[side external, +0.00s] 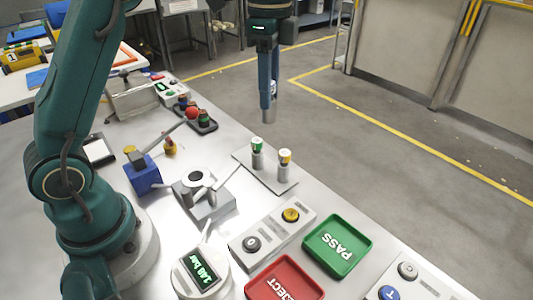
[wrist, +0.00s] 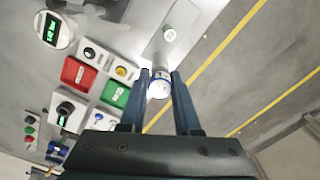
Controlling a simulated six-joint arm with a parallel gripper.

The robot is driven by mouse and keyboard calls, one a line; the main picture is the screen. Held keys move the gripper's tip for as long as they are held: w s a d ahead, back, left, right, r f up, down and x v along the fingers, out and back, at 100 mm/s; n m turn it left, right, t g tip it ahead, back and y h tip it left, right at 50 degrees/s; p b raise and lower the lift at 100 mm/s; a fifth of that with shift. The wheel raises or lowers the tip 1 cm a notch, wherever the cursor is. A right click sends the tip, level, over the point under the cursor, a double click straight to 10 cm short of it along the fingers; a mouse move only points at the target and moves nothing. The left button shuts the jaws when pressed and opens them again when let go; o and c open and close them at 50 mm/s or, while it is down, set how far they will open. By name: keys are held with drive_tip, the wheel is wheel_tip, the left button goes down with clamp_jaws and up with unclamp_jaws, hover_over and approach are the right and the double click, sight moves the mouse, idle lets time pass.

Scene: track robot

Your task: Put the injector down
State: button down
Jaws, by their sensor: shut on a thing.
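My gripper (side external: 268,92) is shut on an injector (side external: 268,115), a grey metal cylinder hanging upright between the fingers, clear above the table. In the wrist view the injector (wrist: 158,90) shows a pale round top with a blue ring between my fingertips (wrist: 160,76). The wrist view shows one whitish-topped injector (wrist: 169,34) on the plate; the other is not clearly seen.
A green PASS tray (side external: 338,246) and a red REJECT tray (side external: 285,281) lie at the table's front. A button box (side external: 272,231), a gauge with a green readout (side external: 201,272) and a clamp fixture (side external: 203,195) stand near the plate. Open floor lies beyond the table edge.

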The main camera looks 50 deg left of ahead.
drive_tip(key=shift+s+d+f+m, duration=0.35)
drive_tip(key=shift+d+f+m, duration=0.2)
drive_tip(key=shift+d+f, duration=2.35)
drive_tip(key=shift+s+d+f+m, duration=0.45)
drive_tip(key=shift+d+f, duration=1.3)
drive_tip(key=shift+d, duration=2.3)
drive_tip(key=shift+s+d+f+m, duration=0.3)
drive_tip(key=shift+d+f+m, duration=0.3)
drive_tip(key=shift+d+f, duration=2.3)
drive_tip(key=shift+d+r, duration=0.45)
drive_tip(key=shift+d, duration=0.1)
drive_tip(key=c, duration=0.6)
unclamp_jaws()
